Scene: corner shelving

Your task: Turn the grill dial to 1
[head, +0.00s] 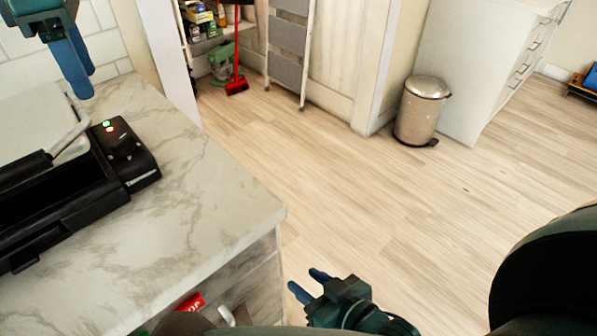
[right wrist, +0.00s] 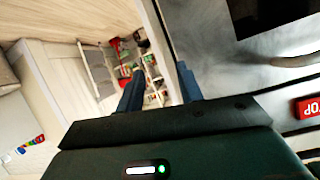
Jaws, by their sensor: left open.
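The black grill (head: 48,205) sits on the marble counter at the left of the head view. Its control panel carries a dark dial (head: 123,146) beside lit red and green lights. The dial's markings are too small to read. My left gripper (head: 85,82) is open and empty, pointing down above the counter, up and left of the dial and apart from it. My right gripper (head: 304,280) is low beside the counter's front corner, away from the grill. In the right wrist view its blue fingers (right wrist: 159,75) are spread with nothing between them.
The marble counter (head: 210,195) is bare right of the grill. A drawer front with a red label (head: 190,303) is below it, near my right arm. The wooden floor is open up to a metal bin (head: 421,110). A red broom (head: 237,80) stands by shelves at the back.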

